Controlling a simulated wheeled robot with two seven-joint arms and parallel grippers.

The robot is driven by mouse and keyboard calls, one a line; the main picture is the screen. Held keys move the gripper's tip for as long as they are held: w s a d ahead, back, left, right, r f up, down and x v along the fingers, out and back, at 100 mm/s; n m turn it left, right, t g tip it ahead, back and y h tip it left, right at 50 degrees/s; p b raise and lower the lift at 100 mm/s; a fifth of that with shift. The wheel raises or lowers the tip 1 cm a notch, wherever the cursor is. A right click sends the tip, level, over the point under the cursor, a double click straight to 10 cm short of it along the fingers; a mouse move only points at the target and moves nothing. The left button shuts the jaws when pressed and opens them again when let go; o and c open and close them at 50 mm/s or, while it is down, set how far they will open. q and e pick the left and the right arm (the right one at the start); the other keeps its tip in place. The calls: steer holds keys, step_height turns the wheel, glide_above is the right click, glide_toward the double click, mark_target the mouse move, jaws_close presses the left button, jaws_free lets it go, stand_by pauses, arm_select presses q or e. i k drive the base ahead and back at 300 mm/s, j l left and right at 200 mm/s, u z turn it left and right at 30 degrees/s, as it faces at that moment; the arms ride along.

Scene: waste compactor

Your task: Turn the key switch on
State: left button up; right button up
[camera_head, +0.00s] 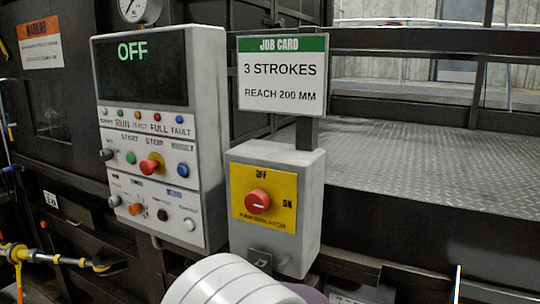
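The grey control panel (208,150) stands left of centre, and its dark display (140,70) reads OFF in green. At the panel's left edge is a small dark knob-like switch (107,154), with another small switch (115,201) below it. I cannot tell for certain which control is the key switch, or see its position clearly. A white rounded link of my own arm shows at the bottom centre, in front of the lower edge of the isolator box. Neither of my grippers can be made out.
The grey isolator box (309,200) has a red knob (257,201) on a yellow plate, marked OFF and ON. A job card (283,72) above reads 3 strokes, reach 200 mm. A red mushroom button (151,166) sits mid-panel. A metal tread plate (440,160) lies right.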

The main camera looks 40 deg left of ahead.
mark_target(106, 154)
steer(key=u, duration=2.3)
